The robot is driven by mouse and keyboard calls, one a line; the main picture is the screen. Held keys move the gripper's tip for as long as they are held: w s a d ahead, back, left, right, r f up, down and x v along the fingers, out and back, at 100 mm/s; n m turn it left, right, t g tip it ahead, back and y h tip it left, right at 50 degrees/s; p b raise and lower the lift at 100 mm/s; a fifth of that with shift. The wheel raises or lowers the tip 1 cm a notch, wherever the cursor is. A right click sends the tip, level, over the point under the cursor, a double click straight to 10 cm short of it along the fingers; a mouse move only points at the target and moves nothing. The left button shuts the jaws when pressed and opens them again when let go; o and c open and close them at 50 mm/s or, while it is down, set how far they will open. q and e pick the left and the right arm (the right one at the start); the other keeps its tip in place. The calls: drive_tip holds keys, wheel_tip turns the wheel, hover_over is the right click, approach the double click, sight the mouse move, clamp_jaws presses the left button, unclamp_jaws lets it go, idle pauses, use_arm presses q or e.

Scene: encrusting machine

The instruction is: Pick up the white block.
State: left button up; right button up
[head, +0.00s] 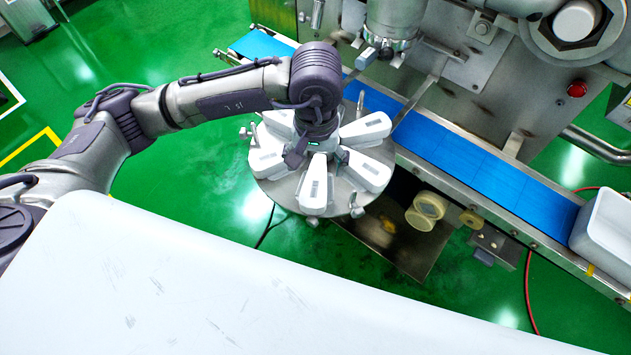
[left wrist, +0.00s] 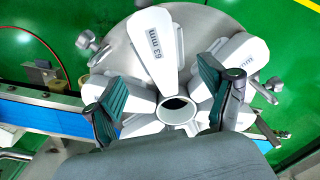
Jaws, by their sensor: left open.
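Several white wedge-shaped blocks lie in a ring on a round metal plate (head: 283,192). One white block (head: 314,183) points toward the near side, and another white block (head: 368,173) lies to its right. In the left wrist view a white block (left wrist: 157,52) marked "63 mm" points up the picture from a central ring (left wrist: 178,112). My left gripper (head: 317,152) is over the middle of the plate. In the left wrist view its fingers (left wrist: 162,87) are spread apart, with the marked block's inner end between them. I cannot tell whether they touch it. My right gripper is not in view.
A blue conveyor belt (head: 470,165) runs behind the plate along the metal machine (head: 480,95). A white bin (head: 604,230) stands at the belt's right end. Upright metal knobs (head: 357,211) ring the plate's edge. The machine's nozzle (head: 390,45) hangs above the belt.

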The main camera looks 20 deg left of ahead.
sight(316, 183)
use_arm(q)
drive_tip(key=shift+f, duration=0.75)
drive_tip(key=f+p, duration=0.1)
drive_tip(key=f, duration=0.1)
drive_tip(key=f+p, duration=0.1)
drive_tip(key=f, duration=0.1)
drive_tip(key=shift+s+d+f, duration=0.1)
drive_tip(key=shift+s, duration=0.3)
drive_tip(key=shift+w+f, duration=0.1)
drive_tip(key=shift+f, duration=0.45)
drive_tip(key=c, duration=1.3)
drive_tip(key=shift+c, duration=0.4)
drive_tip(key=shift+r, duration=0.1)
